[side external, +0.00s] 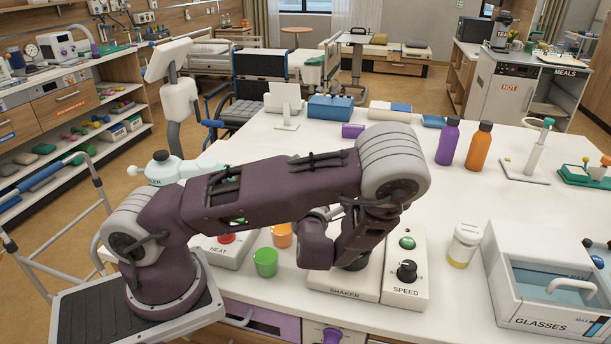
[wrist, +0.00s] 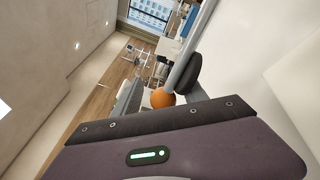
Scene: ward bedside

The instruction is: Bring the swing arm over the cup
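My gripper (side external: 320,213) is mostly hidden behind my arm in the side view, above the shaker and heat units. In the wrist view its fingers (wrist: 160,88) flank an orange round thing (wrist: 162,99) near a pale grey rod (wrist: 193,45). I cannot tell whether they grip it, or whether it belongs to the swing arm. A green cup (side external: 265,262) and an orange cup (side external: 281,235) stand between the heat unit (side external: 221,252) and the shaker unit (side external: 340,292). I cannot tell which cup is meant. No swing arm is clearly identifiable in the side view.
The speed box (side external: 407,285) adjoins the shaker. A capped jar (side external: 463,245) and the glasses bin (side external: 548,318) are to the right. Purple (side external: 447,142) and orange (side external: 479,147) bottles stand further back. A white stand (side external: 535,155) is at the back right. The table's middle right is clear.

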